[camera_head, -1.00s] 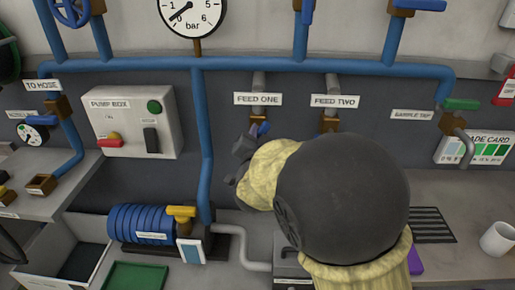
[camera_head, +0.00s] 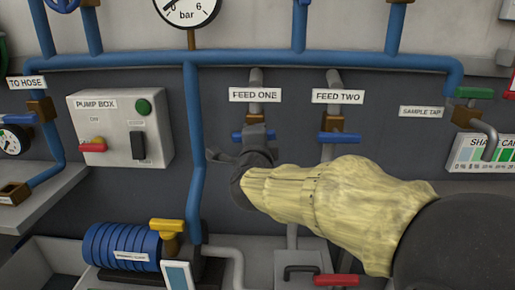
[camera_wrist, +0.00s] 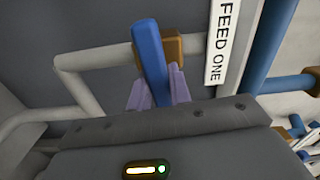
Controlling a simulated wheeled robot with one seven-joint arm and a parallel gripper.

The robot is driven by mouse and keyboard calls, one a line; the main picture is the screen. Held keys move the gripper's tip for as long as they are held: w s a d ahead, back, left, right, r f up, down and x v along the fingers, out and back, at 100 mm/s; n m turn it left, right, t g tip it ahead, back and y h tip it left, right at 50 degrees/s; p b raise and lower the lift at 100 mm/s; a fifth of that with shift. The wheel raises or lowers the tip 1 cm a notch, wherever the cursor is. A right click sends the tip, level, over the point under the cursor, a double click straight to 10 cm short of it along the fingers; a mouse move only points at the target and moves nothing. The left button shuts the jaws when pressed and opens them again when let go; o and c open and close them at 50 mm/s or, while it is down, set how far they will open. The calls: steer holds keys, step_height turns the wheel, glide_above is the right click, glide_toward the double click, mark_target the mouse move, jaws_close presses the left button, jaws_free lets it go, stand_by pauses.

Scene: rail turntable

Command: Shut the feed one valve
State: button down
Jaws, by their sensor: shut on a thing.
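The feed one valve is a brown block (camera_head: 256,119) with a blue lever (camera_head: 238,135), under the FEED ONE label (camera_head: 255,95). The lever lies roughly level, across its grey pipe. My gripper (camera_head: 256,138) is at this lever and hides part of it. In the wrist view, the blue lever (camera_wrist: 149,48) stands between my two pale purple fingers (camera_wrist: 156,86), which are shut on it. The brown block (camera_wrist: 187,46) and the FEED ONE label (camera_wrist: 220,42) are just right of it there.
The feed two lever (camera_head: 339,137) lies level close to the right. The pump box (camera_head: 121,127) is to the left. A blue pipe (camera_head: 193,145) runs down beside my gripper. A red handle (camera_head: 336,280) is below my forearm. A blue coil (camera_head: 121,246) and yellow handle (camera_head: 166,226) are lower left.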

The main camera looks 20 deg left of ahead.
steer(key=shift+m+b, duration=0.45)
steer(key=shift+m, duration=0.15)
steer(key=c, duration=1.3)
jaws_free()
steer(key=shift+w, duration=0.1)
steer(key=v, duration=1.7)
steer(key=shift+s+d+p, duration=0.15)
steer(key=shift+s+p, duration=0.1)
steer(key=shift+p, duration=0.05)
